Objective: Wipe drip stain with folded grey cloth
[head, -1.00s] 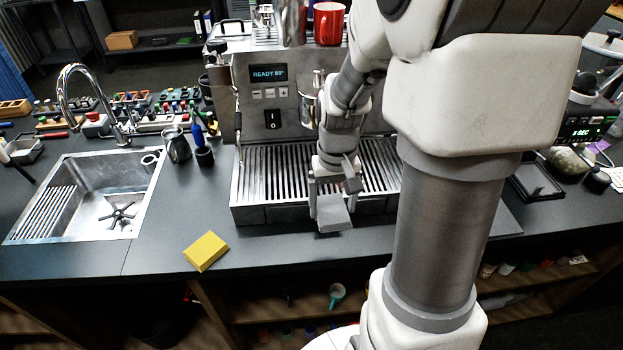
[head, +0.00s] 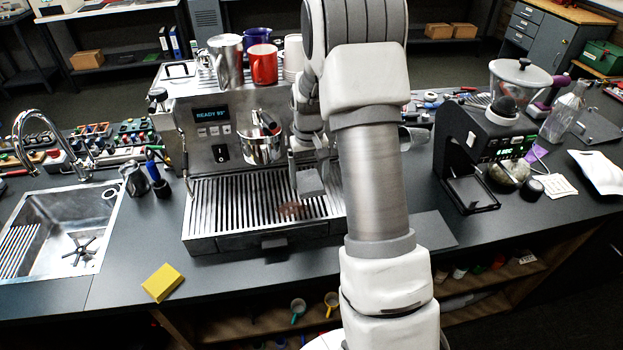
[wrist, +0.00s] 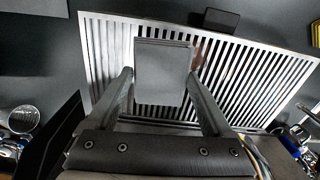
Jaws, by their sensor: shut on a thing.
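The folded grey cloth (head: 310,183) is a small flat pad held in my gripper (head: 306,165). In the wrist view the cloth (wrist: 162,72) sits between the two fingers of my gripper (wrist: 160,88), which is shut on it. It is over the slatted drip tray (head: 225,212) of the espresso machine; I cannot tell whether it touches the slats. A reddish-brown drip stain (head: 291,210) lies on the slats, just left of and nearer than the cloth. In the wrist view the stain (wrist: 198,52) shows beside the cloth's right edge, partly hidden by it.
The espresso machine (head: 205,115) stands behind the tray, with a portafilter (head: 262,145) jutting out above it. A yellow sponge (head: 162,282) lies on the counter at front left, near the sink (head: 60,225). A grinder (head: 490,140) stands to the right.

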